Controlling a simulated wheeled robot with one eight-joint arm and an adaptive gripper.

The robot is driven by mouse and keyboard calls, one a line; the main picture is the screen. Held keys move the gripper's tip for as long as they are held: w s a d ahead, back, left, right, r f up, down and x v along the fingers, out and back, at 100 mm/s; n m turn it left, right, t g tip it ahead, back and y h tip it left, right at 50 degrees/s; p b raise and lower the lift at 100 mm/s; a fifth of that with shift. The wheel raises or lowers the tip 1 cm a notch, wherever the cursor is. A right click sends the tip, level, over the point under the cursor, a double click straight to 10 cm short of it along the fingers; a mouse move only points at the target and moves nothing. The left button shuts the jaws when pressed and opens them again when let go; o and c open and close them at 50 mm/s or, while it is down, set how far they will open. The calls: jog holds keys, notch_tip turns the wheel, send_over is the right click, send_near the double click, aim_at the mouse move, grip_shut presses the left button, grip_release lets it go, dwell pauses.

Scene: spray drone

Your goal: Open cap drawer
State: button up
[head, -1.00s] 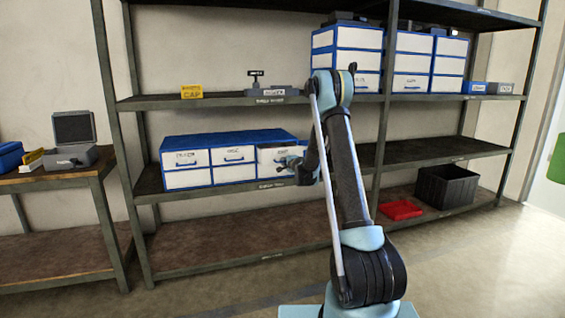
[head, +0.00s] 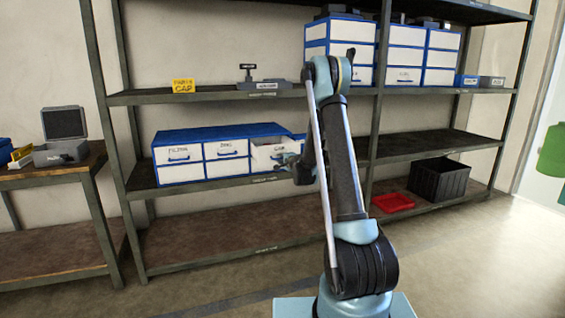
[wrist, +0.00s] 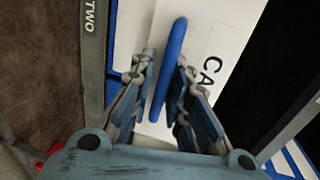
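The cap drawer (head: 266,153) is the top right drawer of a blue and white drawer unit (head: 222,130) on the middle shelf. It stands partly out, with some of its inside showing from above. In the wrist view its white front bears a label (wrist: 212,70) of which "CA" is readable. My gripper (wrist: 167,75) has a finger on each side of the blue handle (wrist: 175,48), closed in around it. In the head view my gripper (head: 289,160) is at the drawer's front, and my arm hides part of the unit's right side.
More drawers (head: 405,57) are at the upper right. A red tray (head: 393,203) and a black crate (head: 440,180) are on the bottom shelf. The floor in front is open.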

jog(key=v, duration=1.2)
dwell(0.3)
jog(key=s+d+r+n+g, duration=0.1)
jog(key=s+r+n+g, duration=0.2)
jog(key=s, duration=0.8)
jog(key=s+r+n+g, duration=0.25)
jog(key=s+n, duration=0.25)
jog(key=s, duration=0.6)
jog(key=s+d+f+n+g+h, duration=0.1)
jog(key=s+d+f+n+g, duration=0.1)
jog(key=s, duration=0.9)
jog(key=s+d+f+n+g+h, duration=0.2)
jog(key=s+d+f+g, duration=0.1)
jog(key=s, duration=0.8)
jog(key=s+d+f+n+g+h, duration=0.1)
jog(key=s+d+f, duration=0.3)
jog(key=s, duration=0.7)
jog(key=shift+d+f+n+g+h, duration=0.15)
jog(key=shift+d+n+g+h, duration=0.25)
jog(key=shift+d+n+g, duration=0.35)
